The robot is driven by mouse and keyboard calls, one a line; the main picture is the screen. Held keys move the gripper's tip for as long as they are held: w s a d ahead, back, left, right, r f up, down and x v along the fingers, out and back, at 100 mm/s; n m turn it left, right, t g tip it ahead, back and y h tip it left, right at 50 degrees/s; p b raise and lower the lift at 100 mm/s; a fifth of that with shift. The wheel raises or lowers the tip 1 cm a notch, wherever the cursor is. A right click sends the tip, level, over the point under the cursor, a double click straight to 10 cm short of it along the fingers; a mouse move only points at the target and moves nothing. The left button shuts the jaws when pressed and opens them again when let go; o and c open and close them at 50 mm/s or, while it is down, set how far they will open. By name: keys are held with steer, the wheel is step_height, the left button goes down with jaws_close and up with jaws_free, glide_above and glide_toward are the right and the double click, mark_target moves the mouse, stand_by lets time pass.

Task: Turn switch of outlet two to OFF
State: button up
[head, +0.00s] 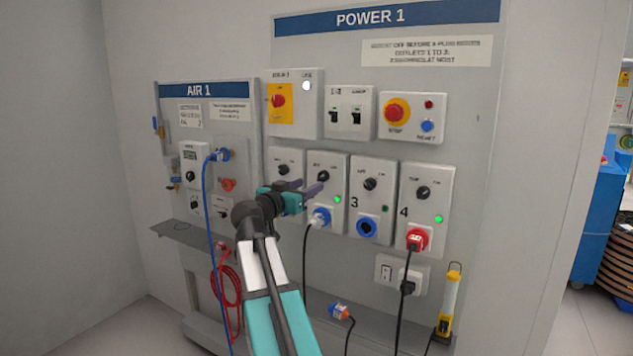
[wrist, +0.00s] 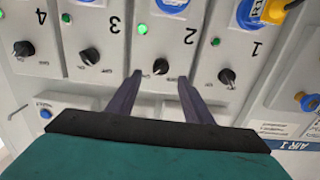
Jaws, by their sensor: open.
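Outlet two is a grey box (head: 340,165) on the POWER 1 panel, with a black rotary switch (head: 323,176), a lit green lamp (head: 338,199) and a blue plug in its socket (head: 319,218). The wrist view is upside down; there the switch (wrist: 160,66) sits between the tips of my open gripper (wrist: 159,76), one finger on each side. Whether the fingers touch it cannot be told. The switch's exact pointer direction is unclear. In the head view my gripper (head: 312,187) reaches in from the left, in front of outlets one and two.
Outlet one's switch (wrist: 227,76) and outlet three's switch (wrist: 90,56) flank it closely. Outlet four (head: 427,190) has a red plug (head: 417,239). Above are two breakers (head: 345,115) and a red stop button (head: 396,111). A black cable (head: 305,255) hangs below outlet two.

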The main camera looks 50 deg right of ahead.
mark_target(321, 178)
steer(key=shift+x, duration=3.8)
steer(key=c, duration=1)
steer(key=shift+a+f, duration=0.1)
steer(key=shift+a, duration=0.45)
steer(key=shift+c, duration=0.3)
steer(key=shift+d+r, duration=0.2)
steer(key=shift+d, duration=0.25)
